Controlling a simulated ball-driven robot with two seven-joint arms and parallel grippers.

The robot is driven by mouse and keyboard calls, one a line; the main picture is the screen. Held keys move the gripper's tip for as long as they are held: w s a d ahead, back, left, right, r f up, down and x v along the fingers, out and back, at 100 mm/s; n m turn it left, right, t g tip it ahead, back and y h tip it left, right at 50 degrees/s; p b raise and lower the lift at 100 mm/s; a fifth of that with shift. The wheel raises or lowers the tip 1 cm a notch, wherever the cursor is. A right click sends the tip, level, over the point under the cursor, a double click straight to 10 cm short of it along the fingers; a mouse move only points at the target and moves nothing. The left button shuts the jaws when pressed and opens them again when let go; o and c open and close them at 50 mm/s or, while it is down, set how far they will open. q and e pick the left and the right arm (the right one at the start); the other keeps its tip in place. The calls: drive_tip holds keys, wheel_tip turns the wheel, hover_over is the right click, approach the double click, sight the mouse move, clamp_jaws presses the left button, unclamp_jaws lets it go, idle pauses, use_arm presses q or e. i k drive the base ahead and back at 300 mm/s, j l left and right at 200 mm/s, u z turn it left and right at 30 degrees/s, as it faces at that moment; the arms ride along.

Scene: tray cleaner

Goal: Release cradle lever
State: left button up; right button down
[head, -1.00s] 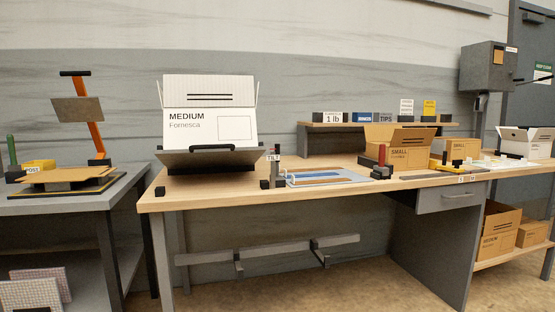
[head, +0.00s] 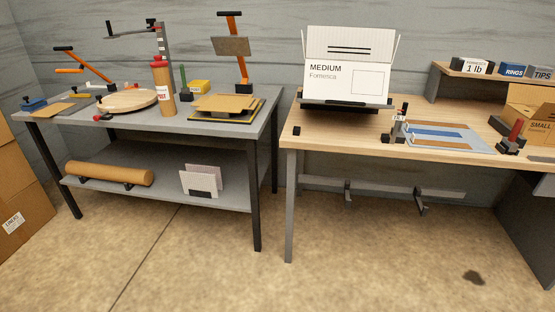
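A white box marked MEDIUM Fomesca (head: 350,68) stands open on a dark cradle (head: 345,103) at the left part of the wooden bench. A small dark lever (head: 404,109) stands upright just right of the cradle, with a small white label (head: 398,118) on it. The label is too small to read now; it read TILT earlier. The lever's lower mounting is hard to make out. Neither of my grippers is in view.
A grey table (head: 225,125) on the left holds presses, a round board (head: 128,100) and a red-capped bottle (head: 161,86). A blue-and-white tray (head: 440,136) lies right of the lever. A gap separates the tables. The floor in front (head: 200,270) is mostly clear.

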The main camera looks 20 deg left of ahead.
sight(405, 105)
drive_tip(key=i+l+u, duration=0.35)
drive_tip(key=i, duration=0.3)
drive_tip(key=i+l+u, duration=0.35)
drive_tip(key=i+l, duration=0.2)
drive_tip(key=l, duration=0.2)
drive_tip(key=i+l+u, duration=0.35)
drive_tip(key=i+l, duration=0.15)
drive_tip(key=l, duration=0.3)
